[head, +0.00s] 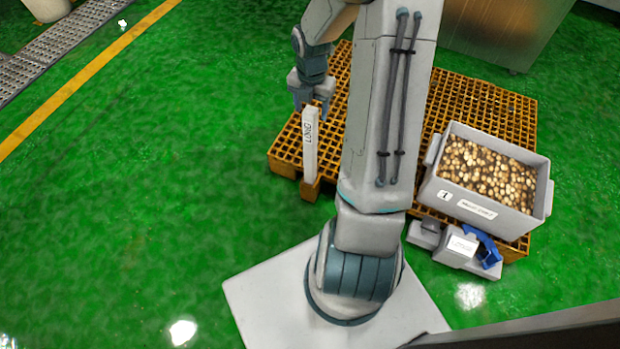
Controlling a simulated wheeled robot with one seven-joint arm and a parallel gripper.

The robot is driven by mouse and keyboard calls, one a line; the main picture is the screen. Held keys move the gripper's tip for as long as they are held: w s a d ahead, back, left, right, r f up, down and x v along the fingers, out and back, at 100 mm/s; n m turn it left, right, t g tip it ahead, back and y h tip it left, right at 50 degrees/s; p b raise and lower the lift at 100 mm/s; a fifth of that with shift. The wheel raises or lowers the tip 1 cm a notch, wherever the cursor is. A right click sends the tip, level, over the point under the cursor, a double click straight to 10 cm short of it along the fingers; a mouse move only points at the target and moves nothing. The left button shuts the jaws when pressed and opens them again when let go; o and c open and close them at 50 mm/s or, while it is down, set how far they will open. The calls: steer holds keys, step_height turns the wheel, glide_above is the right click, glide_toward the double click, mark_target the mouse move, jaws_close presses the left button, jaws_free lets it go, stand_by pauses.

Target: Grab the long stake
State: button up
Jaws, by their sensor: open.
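The long stake (310,150) is a pale, upright bar with the word LONG on its side. Its lower end is at a small brown block (310,189) by the left front corner of the pallet. My gripper (311,108) is open and points down at the top of the stake. Its fingers appear to be around or just beside the stake's upper end; I cannot tell whether they touch it.
An orange grid pallet (288,153) lies under my arm. A grey bin (493,206) of brown and tan pieces stands on its right side. A small grey device with a blue part (485,247) sits in front of it. Green floor is clear to the left.

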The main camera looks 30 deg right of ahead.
step_height(320, 180, down, 4)
steer(key=shift+a+f+b, duration=0.1)
steer(key=shift+a+b, duration=0.05)
steer(key=shift+b, duration=0.9)
jaws_close()
steer(key=shift+r, duration=0.2)
